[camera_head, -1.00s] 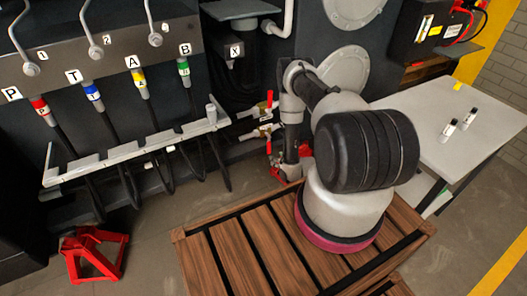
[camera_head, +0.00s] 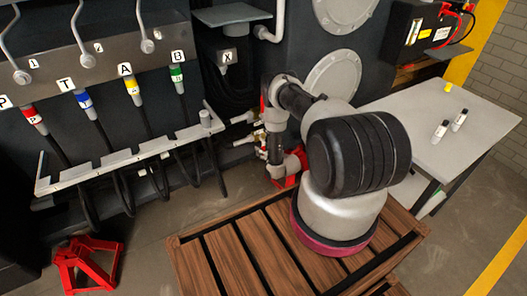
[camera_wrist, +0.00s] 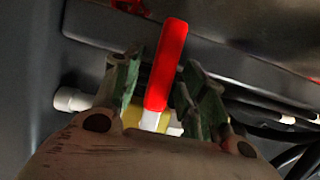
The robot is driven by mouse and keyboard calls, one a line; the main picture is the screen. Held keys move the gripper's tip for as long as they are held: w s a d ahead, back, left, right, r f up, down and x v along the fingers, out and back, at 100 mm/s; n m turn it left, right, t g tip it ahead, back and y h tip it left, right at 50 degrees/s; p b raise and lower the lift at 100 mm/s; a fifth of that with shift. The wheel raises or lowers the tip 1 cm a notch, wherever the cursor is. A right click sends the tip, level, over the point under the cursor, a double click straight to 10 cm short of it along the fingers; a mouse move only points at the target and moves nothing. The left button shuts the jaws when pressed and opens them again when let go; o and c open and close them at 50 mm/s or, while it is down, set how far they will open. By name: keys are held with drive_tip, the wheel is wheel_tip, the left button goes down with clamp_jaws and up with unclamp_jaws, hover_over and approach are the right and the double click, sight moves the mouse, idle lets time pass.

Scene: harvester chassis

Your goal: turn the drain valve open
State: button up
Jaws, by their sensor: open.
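A valve with a long red lever (camera_wrist: 167,65) stands between the fingers of my gripper (camera_wrist: 158,70) in the wrist view. The lever points away from its brass body (camera_wrist: 160,118), with a white fitting (camera_wrist: 72,100) on the left. My gripper is open, with one green-lined finger on each side of the lever; contact is not clear. In the head view, two pale valve fittings, upper (camera_head: 243,118) and lower (camera_head: 244,139), stick out by the machine's side. A red lever (camera_head: 263,103) shows beside my wrist, which hides much of the valves and the gripper.
Hoses with coloured collars hang left of the valves, above a grey bracket rail (camera_head: 130,152). A red stand (camera_head: 88,264) is on the floor at the left. A wooden slatted platform (camera_head: 225,258) lies in front. A grey table (camera_head: 410,115) with small bottles is at right.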

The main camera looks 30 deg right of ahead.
drive_tip(key=shift+c, duration=0.4)
clamp_jaws()
drive_tip(key=shift+s+a+r+m+t+y, duration=0.1)
drive_tip(key=shift+a+r+m+t+y, duration=0.35)
drive_tip(key=shift+a+r+m+y, duration=1.2)
drive_tip(key=shift+a+r+m+t+y, duration=0.25)
drive_tip(key=shift+m+t+y, duration=0.35)
drive_tip(key=shift+m, duration=2.3)
drive_tip(key=shift+s+a+r+m+t+y, duration=0.1)
drive_tip(key=shift+a+r+m+t+y, duration=0.25)
drive_tip(key=shift+a+r+m+y, duration=1.35)
drive_tip(key=shift+w+d+f+m+h, duration=0.1)
drive_tip(key=shift+d+f+m+h, duration=0.35)
drive_tip(key=shift+d+f+m, duration=0.25)
